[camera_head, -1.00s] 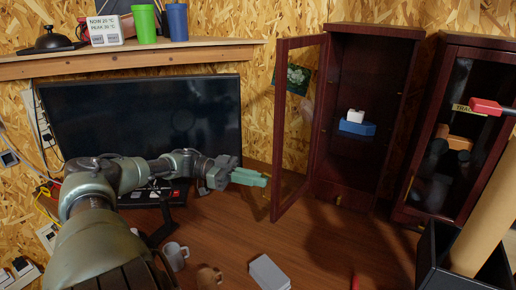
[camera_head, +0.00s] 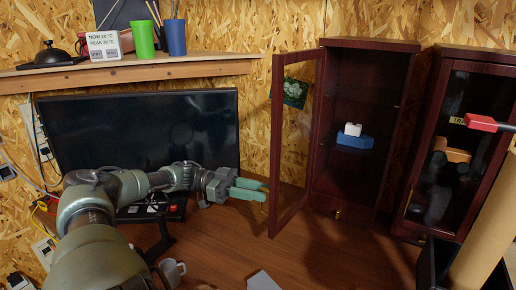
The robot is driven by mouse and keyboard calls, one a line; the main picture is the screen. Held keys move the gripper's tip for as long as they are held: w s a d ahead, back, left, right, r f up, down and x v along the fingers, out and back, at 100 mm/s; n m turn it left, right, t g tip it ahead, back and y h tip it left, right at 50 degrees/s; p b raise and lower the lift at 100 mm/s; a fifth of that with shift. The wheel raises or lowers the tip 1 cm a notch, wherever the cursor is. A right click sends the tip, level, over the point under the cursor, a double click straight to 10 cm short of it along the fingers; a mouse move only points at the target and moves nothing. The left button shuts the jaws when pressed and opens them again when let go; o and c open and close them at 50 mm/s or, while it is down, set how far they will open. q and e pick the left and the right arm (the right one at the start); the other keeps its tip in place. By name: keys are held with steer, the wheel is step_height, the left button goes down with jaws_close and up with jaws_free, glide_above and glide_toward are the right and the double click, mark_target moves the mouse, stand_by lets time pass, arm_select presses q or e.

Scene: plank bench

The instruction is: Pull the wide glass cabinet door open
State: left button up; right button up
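The dark red wooden cabinet (camera_head: 368,47) stands at the back, right of centre. Its glass door (camera_head: 274,150), hinged on the left side, stands wide open and points toward me. A gold handle (camera_head: 264,205) shows low near the door's free edge. My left gripper (camera_head: 266,190) has greenish fingers, spread a little apart, with their tips close to the door's outer side near the handle. I cannot tell whether they touch the door. Nothing shows between the fingers. My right gripper is not in view.
A second glass-fronted cabinet (camera_head: 438,150) stands at right, with a red-ended tool (camera_head: 482,123) and a cardboard tube (camera_head: 490,225) in front. Inside the open cabinet is a blue block (camera_head: 354,141). A black monitor (camera_head: 140,125) stands behind my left arm. A mug (camera_head: 172,271) stands in front.

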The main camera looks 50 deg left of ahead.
arm_select(q)
step_height(320, 180, up, 20)
steer(key=p, duration=0.4)
steer(key=shift+f, duration=0.2)
steer(key=shift+r, duration=0.1)
